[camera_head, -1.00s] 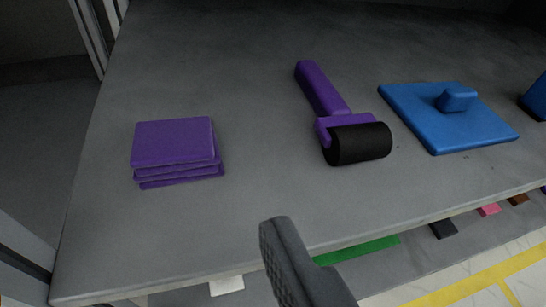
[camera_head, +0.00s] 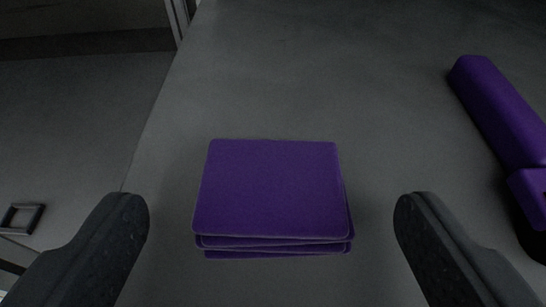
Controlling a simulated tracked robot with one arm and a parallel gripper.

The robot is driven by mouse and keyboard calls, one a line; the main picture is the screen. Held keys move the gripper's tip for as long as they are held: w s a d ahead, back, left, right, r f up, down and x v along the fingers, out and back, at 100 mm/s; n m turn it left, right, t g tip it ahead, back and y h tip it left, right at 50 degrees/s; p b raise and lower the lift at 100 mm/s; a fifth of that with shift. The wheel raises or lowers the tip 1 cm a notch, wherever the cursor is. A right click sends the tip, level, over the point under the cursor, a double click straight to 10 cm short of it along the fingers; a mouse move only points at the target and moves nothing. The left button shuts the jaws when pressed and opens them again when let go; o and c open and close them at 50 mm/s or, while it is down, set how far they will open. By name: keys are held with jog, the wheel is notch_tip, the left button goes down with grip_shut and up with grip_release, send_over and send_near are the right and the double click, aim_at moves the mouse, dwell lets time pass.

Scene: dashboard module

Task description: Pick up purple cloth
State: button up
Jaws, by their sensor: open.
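The purple cloth (camera_head: 270,190) is a folded, flat stack of a few layers, lying on the grey table in the middle of the view. My gripper (camera_head: 272,215) is open, with one dark finger to the left of the cloth and the other to its right. Nothing is between the fingertips except the view of the cloth. Both fingers appear apart from the cloth; I cannot tell how high they are above the table.
A purple-handled roller (camera_head: 505,115) lies on the grey table (camera_head: 330,70) at the right, partly cut off by the frame. The table's left edge runs beside the cloth, with floor beyond it. The table behind the cloth is clear.

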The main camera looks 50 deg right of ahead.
aim_at(275, 200)
jog(key=b+x, duration=0.1)
jog(key=x, duration=0.2)
jog(key=shift+d+f, duration=0.15)
jog(key=shift+f, duration=0.1)
jog(key=shift+w+d+f, duration=0.1)
jog(key=shift+w+d, duration=0.25)
jog(key=shift+c, duration=0.3)
jog(key=c, duration=1)
